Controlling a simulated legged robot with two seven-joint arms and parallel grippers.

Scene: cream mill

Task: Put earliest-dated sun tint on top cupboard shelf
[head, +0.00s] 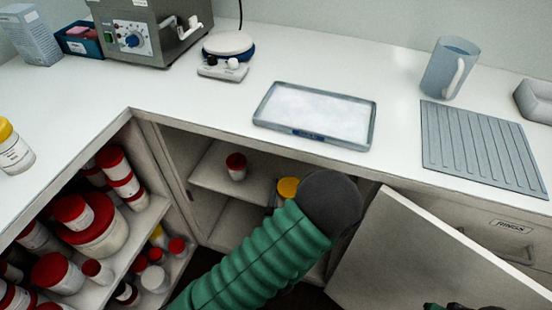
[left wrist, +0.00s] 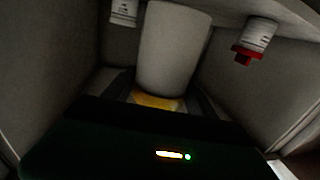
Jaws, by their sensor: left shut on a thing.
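A white jar with a yellow lid (head: 288,187) is inside the open cupboard, partly hidden behind my left arm in the head view. My left gripper (left wrist: 158,103) is shut on this yellow-lidded jar (left wrist: 172,50), whose pale body fills the middle of the left wrist view. The fingers are at the lid end. In the head view the dark wrist hides the fingers. The upper cupboard shelf (head: 212,180) holds a small red-lidded jar (head: 236,172), left of the held jar. I cannot read any dates.
The cupboard door (head: 425,255) stands open at right. A left cupboard holds several red-lidded jars (head: 95,225). On the counter are a yellow-lidded bottle (head: 14,155), a tray of white powder (head: 315,113), a scale (head: 228,50), a jug (head: 448,70) and a ribbed mat (head: 480,145).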

